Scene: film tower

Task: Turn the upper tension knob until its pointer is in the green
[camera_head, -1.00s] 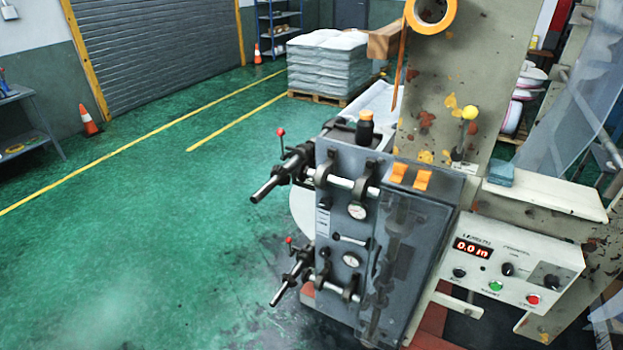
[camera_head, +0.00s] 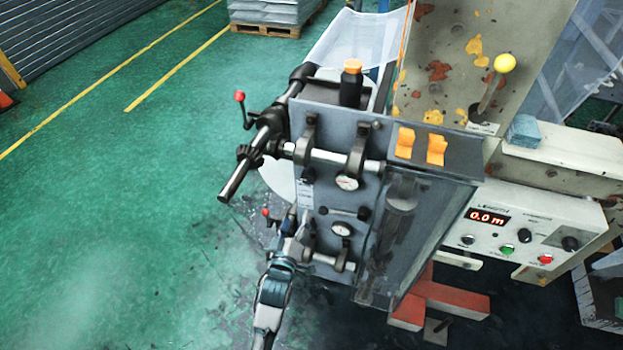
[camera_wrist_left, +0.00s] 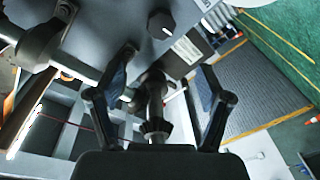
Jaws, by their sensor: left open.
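The grey machine panel (camera_head: 330,130) has an upper round gauge (camera_head: 346,183) and a lower one (camera_head: 341,229). A small dark knob (camera_head: 307,175) shows left of the upper gauge, above a pale label. The pointers and any green zone are too small to read. My left gripper (camera_head: 299,228) is open beside the panel's lower left, near the lower roller shaft, and hides part of it. In the left wrist view its fingers (camera_wrist_left: 168,65) are spread around a dark ridged shaft part, apparently without gripping. A black knob (camera_wrist_left: 162,25) with a white mark lies beyond the fingertips.
An upper shaft (camera_head: 236,178) with a red-tipped lever (camera_head: 239,97) juts out left above my gripper. A control box (camera_head: 535,225) reading 0.0 m stands at right.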

